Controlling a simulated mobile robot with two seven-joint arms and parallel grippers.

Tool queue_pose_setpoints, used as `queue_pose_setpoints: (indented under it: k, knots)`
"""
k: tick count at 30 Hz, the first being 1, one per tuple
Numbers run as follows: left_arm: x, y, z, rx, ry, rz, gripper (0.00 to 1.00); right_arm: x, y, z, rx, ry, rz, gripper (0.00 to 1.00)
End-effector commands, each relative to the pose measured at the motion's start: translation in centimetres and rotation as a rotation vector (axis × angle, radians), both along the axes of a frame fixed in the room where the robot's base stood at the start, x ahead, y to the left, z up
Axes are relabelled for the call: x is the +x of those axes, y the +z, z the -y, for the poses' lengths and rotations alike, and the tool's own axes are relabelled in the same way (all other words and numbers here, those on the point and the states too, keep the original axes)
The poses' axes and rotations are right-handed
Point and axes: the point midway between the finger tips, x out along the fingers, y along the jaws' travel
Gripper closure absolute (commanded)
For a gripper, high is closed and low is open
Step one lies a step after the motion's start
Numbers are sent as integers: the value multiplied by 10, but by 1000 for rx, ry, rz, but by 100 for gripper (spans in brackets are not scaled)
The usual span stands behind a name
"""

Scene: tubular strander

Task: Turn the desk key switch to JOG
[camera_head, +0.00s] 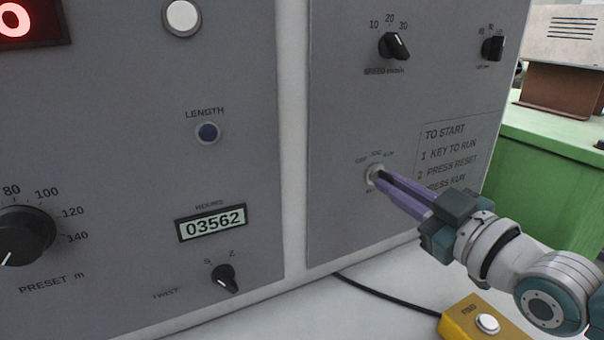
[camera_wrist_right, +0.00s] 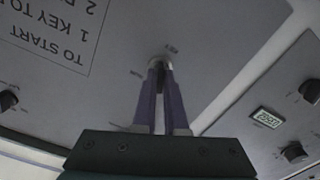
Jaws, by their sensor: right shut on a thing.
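The desk key switch (camera_head: 372,173) is a small round switch with a pale ring, low on the right grey panel, with small lettering around it, including a word above that looks like JOG. My right gripper (camera_head: 382,178) reaches it from the lower right, its purple fingers closed on the key at the switch. In the right wrist view the fingertips (camera_wrist_right: 160,66) meet at the switch ring (camera_wrist_right: 160,59). The key is mostly hidden between the fingers, so I cannot tell which position it points to. My left gripper is not in view.
A speed knob (camera_head: 394,46) and a smaller knob (camera_head: 492,48) sit above. Printed start instructions (camera_head: 455,155) are right of the switch. A yellow box with a white button (camera_head: 487,323) stands on the desk below my right arm. The left panel holds a counter (camera_head: 212,222) and knobs.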

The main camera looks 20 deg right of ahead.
Motion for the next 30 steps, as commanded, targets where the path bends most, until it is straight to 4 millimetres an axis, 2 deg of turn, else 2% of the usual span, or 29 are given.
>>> queue_pose_setpoints:
  k: [6, 15, 30]
  knots:
    - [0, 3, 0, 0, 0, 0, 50, 0, 0, 0, 172, 0, -15, 100]
    - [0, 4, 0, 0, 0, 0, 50, 0, 0, 0, 339, 0, -27, 100]
    - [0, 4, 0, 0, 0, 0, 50, 0, 0, 0, 404, 0, -32, 100]
